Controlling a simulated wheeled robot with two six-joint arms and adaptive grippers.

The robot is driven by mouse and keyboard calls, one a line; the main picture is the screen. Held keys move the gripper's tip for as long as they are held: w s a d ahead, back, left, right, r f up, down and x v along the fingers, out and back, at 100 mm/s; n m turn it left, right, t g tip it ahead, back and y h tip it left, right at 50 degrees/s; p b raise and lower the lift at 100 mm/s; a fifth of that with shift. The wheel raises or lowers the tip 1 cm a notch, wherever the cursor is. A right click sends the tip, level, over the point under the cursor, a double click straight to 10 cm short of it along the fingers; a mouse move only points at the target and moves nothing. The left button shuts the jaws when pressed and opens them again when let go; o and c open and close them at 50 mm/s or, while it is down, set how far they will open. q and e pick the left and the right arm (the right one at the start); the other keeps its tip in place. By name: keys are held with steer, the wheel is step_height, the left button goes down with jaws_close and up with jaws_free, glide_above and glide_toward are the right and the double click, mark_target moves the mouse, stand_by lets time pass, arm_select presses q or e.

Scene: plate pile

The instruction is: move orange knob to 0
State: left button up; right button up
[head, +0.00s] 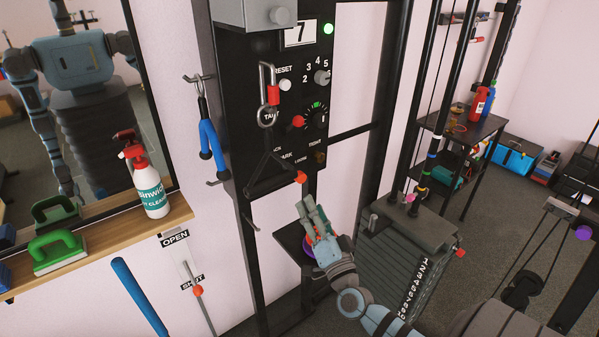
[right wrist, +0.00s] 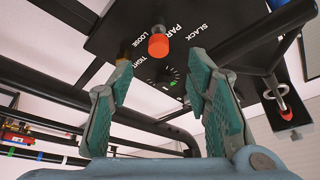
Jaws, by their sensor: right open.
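My right gripper (head: 314,212) is open and empty in the head view, below the black control panel (head: 238,92). In the right wrist view its fingers (right wrist: 160,80) point up at the panel, apart from everything on it. One red-orange knob (head: 301,177) sticks out low on the panel, and it shows large beside the word PARK in the wrist view (right wrist: 158,44). Another red-orange knob (head: 298,121) sits higher, beside a round dial with a green mark (head: 317,106). A brownish-orange knob (head: 320,157) sits near LOOSE and TIGHT. I cannot read a 0. My left gripper is out of view.
A grey knob (head: 322,77) sits among the numbers 2 to 5, under a display (head: 300,33) reading 7. A black triangular handle (head: 272,172) and a blue-handled attachment (head: 212,143) hang close to the panel. A weight stack (head: 392,262) stands to the right.

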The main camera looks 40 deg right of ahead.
mark_target(302, 180)
steer(key=b+x, duration=0.1)
steer(key=x, duration=0.9)
steer(key=shift+w+d, duration=0.2)
steer(key=shift+w, duration=0.15)
jaws_close()
